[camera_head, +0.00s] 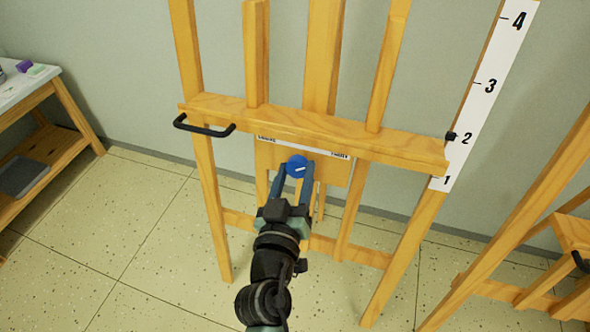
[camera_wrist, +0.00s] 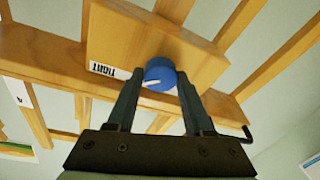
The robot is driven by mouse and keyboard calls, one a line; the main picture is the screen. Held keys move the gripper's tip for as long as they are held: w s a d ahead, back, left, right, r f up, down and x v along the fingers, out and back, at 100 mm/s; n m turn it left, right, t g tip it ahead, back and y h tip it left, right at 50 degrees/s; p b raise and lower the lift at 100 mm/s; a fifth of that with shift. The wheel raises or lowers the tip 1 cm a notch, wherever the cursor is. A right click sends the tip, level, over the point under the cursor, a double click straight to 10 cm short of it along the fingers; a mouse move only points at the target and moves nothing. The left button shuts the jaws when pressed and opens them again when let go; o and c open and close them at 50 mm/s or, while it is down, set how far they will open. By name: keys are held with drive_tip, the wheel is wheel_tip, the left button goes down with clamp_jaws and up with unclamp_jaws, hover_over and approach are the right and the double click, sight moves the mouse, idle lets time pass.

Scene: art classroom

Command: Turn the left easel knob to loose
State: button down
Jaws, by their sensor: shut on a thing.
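The left easel (camera_head: 285,118) is a wooden frame standing in front of me in the head view. Its blue round knob (camera_head: 297,166) with a white pointer line sits on a wooden board (camera_head: 331,170) below the crossbar. The knob also shows in the wrist view (camera_wrist: 160,74). My gripper (camera_head: 296,173) is shut on the knob, one finger on each side. The white line points to the right and slightly up in the head view.
A black handle (camera_head: 204,127) sticks out from the crossbar's left. A white number scale (camera_head: 486,95) stands at the right with a black pointer near 2. Another easel (camera_head: 540,240) is at the right. A table (camera_head: 36,85) stands at the left. Floor between is clear.

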drive_tip(key=n+p, duration=0.2)
drive_tip(key=n+y+p, duration=0.1)
drive_tip(key=n+p, duration=0.3)
drive_tip(key=p, duration=0.1)
drive_tip(key=shift+r+n+g, duration=0.3)
drive_tip(key=shift+r+g, duration=0.1)
drive_tip(key=n+g+p, duration=0.1)
drive_tip(key=n+p, duration=0.5)
drive_tip(key=p, duration=0.1)
drive_tip(key=shift+r+y, duration=0.1)
drive_tip(key=shift+y, duration=0.3)
drive_tip(key=n+g+p, duration=0.1)
drive_tip(key=n+p, duration=0.4)
drive_tip(key=n, duration=0.1)
drive_tip(key=shift+w, duration=0.1)
drive_tip(key=shift+a+n+g+h+p, duration=0.1)
drive_tip(key=shift+n+g+h+p, duration=0.55)
drive_tip(key=shift+n+p, duration=1.1)
drive_tip(key=shift+n, duration=0.45)
drive_tip(key=shift+c, duration=1.4)
unclamp_jaws()
drive_tip(key=shift+f, duration=0.2)
